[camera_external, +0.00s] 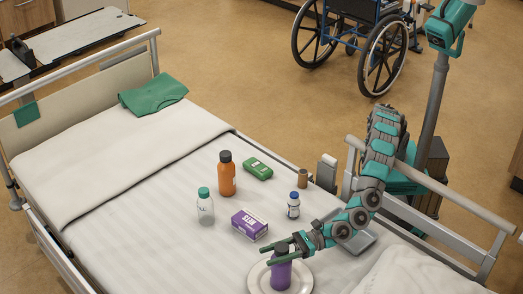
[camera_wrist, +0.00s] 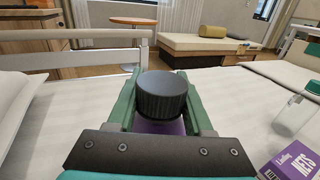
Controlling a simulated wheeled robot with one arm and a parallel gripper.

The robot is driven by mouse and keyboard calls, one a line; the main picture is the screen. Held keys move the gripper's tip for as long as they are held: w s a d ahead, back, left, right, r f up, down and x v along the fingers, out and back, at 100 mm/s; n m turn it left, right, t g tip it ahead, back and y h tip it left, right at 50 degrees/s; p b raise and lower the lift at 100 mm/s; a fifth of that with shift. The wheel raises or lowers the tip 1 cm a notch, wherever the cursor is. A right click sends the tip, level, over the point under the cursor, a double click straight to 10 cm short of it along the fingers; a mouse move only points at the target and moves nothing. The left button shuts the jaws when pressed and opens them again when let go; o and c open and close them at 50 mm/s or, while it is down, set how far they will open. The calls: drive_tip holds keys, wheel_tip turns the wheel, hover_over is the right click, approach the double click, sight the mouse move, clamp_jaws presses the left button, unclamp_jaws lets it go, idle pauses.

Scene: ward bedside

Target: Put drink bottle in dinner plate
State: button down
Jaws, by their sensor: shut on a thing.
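A purple drink bottle (camera_external: 281,276) with a black cap is upright in my gripper (camera_external: 279,253). In the wrist view its black cap (camera_wrist: 162,97) sits between the two green fingers of my gripper (camera_wrist: 161,85), with a little purple body below. My gripper is shut on the bottle near its top. The white dinner plate (camera_external: 256,281) lies on the bed, and the bottle's lower end appears within its rim. I cannot tell whether the base touches the plate. The plate is not visible in the wrist view.
A purple-and-white box (camera_external: 249,224), orange bottle (camera_external: 227,177), clear green-capped bottle (camera_external: 205,208), small white-and-blue bottle (camera_external: 293,205), green device (camera_external: 258,168) and brown cup (camera_external: 303,178) stand on the bed. A grey tray (camera_external: 361,243) lies right. The sheet left of the plate is clear.

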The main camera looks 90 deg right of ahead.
sight(287, 249)
drive_tip(key=shift+c, duration=1.5)
unclamp_jaws()
drive_tip(key=shift+r, duration=0.1)
drive_tip(key=shift+s, duration=0.15)
drive_tip(key=v, duration=0.4)
drive_tip(key=shift+s+d+b, duration=0.1)
drive_tip(key=shift+s+b, duration=0.1)
drive_tip(key=shift+b, duration=0.15)
wheel_tip(287, 249, up, 7)
drive_tip(key=shift+s+r, duration=0.1)
drive_tip(key=shift+s, duration=0.05)
drive_tip(key=shift+d, duration=0.1)
